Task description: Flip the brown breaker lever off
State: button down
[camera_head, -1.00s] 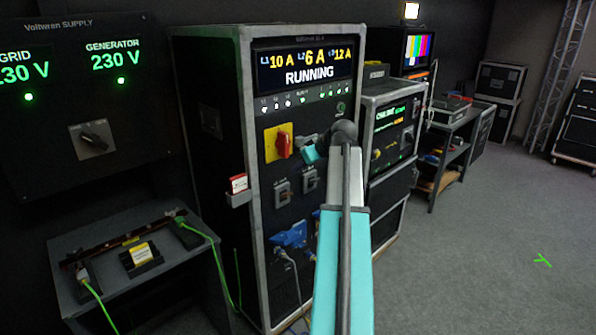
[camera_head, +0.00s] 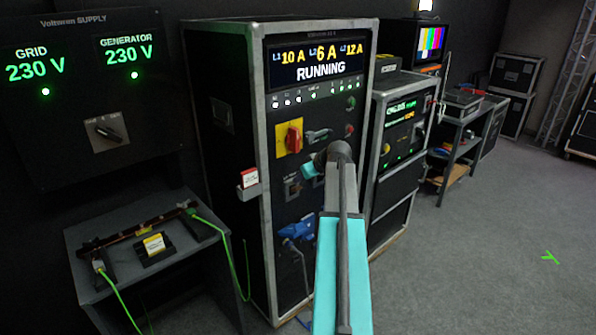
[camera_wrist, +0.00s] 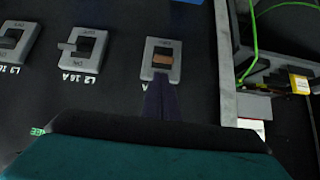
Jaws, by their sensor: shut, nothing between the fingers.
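The brown breaker lever (camera_wrist: 162,61) sits in a grey frame (camera_wrist: 175,44) on the dark panel, at the top middle of the wrist view. My gripper (camera_wrist: 160,84) is shut and empty. Its dark fingertips overlap the lower part of that frame, just below the lever in the picture; I cannot tell whether they touch it. In the head view, my gripper (camera_head: 310,166) is in front of the rack's panel, by a grey breaker frame (camera_head: 293,189). The brown lever cannot be made out there.
Two more grey breakers (camera_wrist: 84,49) (camera_wrist: 17,41) lie left of it in the wrist view. A red rotary switch (camera_head: 292,137) is above my gripper and blue plugs (camera_head: 298,229) below. A red-and-white card box (camera_head: 249,181) sticks out from the rack's left edge.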

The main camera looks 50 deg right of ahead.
jog(key=shift+s+f, duration=0.3)
jog(key=shift+f, duration=0.2)
jog(key=shift+a, duration=0.1)
jog(key=shift+w+f, duration=0.1)
jog(key=shift+f+b, duration=0.1)
jog(key=shift+b, duration=0.55)
